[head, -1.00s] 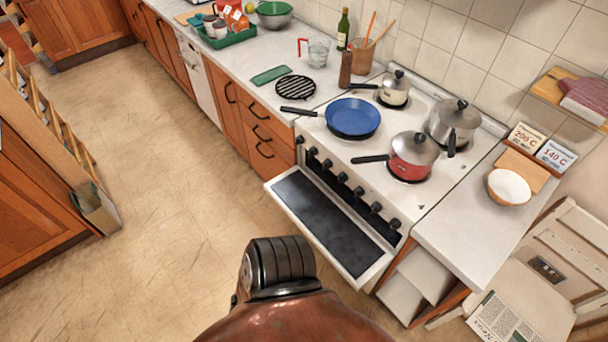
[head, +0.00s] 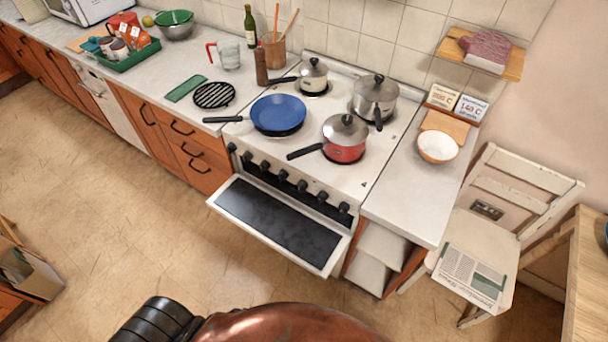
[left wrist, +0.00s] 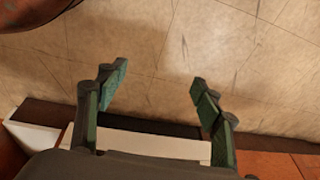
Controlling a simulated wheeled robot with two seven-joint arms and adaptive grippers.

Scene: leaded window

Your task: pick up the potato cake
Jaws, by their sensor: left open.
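I cannot make out a potato cake in either view. The blue frying pan (head: 278,115) on the stove looks empty from here. My left gripper (left wrist: 155,85) shows in the left wrist view, open, with nothing between its green-padded fingers and bare floor beyond them. Neither gripper shows in the head view, where only part of my own body is at the bottom edge.
The stove (head: 300,155) has its oven door (head: 275,222) open, sticking out over the floor. A red pot (head: 344,140) and steel pots stand on it. A chair (head: 500,235) with a newspaper (head: 470,275) is at right. The floor (head: 110,230) at left is clear.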

